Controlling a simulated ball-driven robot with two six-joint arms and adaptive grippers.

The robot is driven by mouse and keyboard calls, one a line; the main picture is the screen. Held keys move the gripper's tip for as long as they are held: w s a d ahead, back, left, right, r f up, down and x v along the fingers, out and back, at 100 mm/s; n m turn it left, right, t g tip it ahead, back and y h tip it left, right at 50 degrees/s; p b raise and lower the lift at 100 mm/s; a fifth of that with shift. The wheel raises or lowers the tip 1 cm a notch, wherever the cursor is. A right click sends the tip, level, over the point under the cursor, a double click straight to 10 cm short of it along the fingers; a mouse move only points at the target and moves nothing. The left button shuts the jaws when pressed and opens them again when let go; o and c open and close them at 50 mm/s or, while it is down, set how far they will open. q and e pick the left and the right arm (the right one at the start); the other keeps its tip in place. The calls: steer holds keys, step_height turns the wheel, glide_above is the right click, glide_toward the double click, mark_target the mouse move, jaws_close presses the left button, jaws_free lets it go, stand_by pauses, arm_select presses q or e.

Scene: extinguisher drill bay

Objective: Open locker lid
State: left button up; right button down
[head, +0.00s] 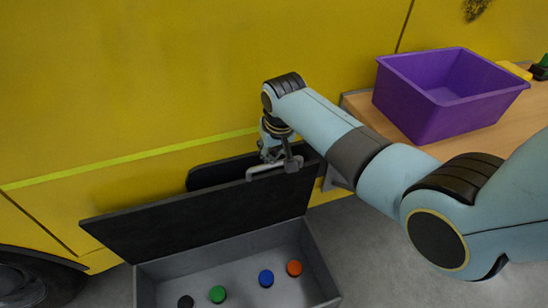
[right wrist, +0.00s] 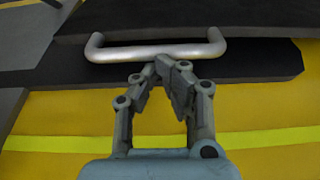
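The grey locker (head: 323,278) is at the bottom of the head view. Its dark lid (head: 190,218) stands raised along the back edge, and the inside shows. A pale metal handle (head: 262,171) is at the lid's upper edge; it also spans the top of the right wrist view as a handle bar (right wrist: 120,52). My right gripper (head: 285,163) is at this handle. In the right wrist view its fingertips (right wrist: 163,63) come together at the bar's lower edge, with nothing seen between them. I cannot tell whether they touch the bar. My left gripper is not in view.
Black (head: 186,301), green (head: 218,294), blue (head: 266,278) and orange (head: 294,267) round pieces are in the locker. A yellow wall (head: 150,80) rises behind the lid. A purple bin (head: 440,120) stands on a wooden surface (head: 470,147) at the right.

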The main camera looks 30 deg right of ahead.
steer(key=shift+s+d+f, duration=0.15)
steer(key=shift+d+f, duration=0.1)
steer(key=shift+f, duration=0.3)
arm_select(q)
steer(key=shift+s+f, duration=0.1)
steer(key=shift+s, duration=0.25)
arm_select(e)
steer(key=shift+d, duration=0.15)
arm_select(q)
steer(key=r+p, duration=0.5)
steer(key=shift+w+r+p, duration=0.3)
arm_select(e)
steer(key=s+a+f+t, duration=0.1)
steer(key=s+a, duration=0.1)
steer(key=s, duration=0.6)
steer(key=shift+s+f, duration=0.3)
steer(key=shift+f, duration=0.05)
